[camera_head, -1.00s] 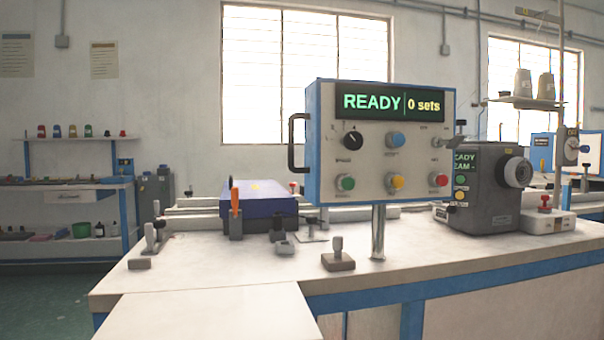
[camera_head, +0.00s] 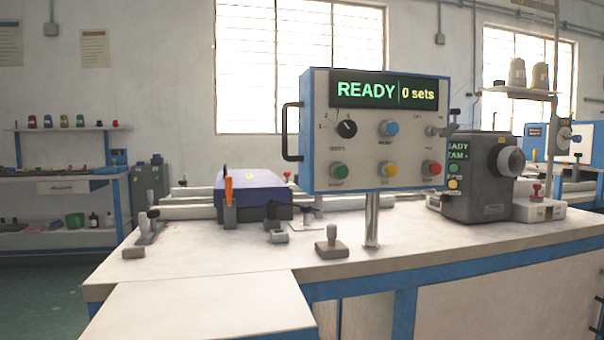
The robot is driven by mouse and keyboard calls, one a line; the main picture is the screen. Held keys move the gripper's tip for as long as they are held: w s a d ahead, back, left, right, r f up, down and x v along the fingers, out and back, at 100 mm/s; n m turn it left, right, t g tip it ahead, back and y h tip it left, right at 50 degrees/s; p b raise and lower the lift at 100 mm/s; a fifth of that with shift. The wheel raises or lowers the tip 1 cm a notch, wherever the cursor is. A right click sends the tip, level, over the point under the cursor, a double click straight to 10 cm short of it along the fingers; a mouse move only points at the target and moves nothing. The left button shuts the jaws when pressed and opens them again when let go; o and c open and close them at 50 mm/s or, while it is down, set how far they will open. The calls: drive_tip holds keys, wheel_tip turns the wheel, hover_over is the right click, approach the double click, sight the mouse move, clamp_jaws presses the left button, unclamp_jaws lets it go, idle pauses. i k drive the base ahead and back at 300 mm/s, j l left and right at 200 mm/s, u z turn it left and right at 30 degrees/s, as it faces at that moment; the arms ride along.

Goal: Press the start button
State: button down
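The control panel (camera_head: 362,150) is a white-faced box with blue sides, standing on a metal post (camera_head: 372,220) on the worktable. Its display (camera_head: 385,92) reads "READY" and "0 sets". A green button (camera_head: 339,171) is at the lower left of the face, with a yellow button (camera_head: 390,171) and a red button (camera_head: 432,169) to its right. A blue button (camera_head: 389,128) and a black dial (camera_head: 346,128) sit above. The labels are too small to read surely, so I cannot confirm which one is marked start. My gripper is not in view.
The worktable (camera_head: 200,285) has bare room at its front left. A blue-purple block (camera_head: 252,184) with an orange-handled tool and small clamps stands left of the post. A grey machine (camera_head: 478,190) stands to the right. A black handle (camera_head: 288,132) sticks out from the panel's left side.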

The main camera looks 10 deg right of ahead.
sight(341, 171)
drive_tip(key=i+l+u, duration=0.15)
drive_tip(key=l, duration=0.15)
drive_tip(key=l+u, duration=0.15)
drive_tip(key=l, duration=0.25)
drive_tip(key=k+l+u, duration=0.2)
drive_tip(key=l, duration=0.2)
drive_tip(key=l+u, duration=0.15)
drive_tip(key=l, duration=0.25)
drive_tip(key=l+u, duration=0.15)
drive_tip(key=l, duration=0.2)
drive_tip(key=k+l+u, duration=0.2)
drive_tip(key=l, duration=0.15)
drive_tip(key=k+u, duration=0.3)
drive_tip(key=k+l, duration=0.05)
drive_tip(key=k, duration=0.05)
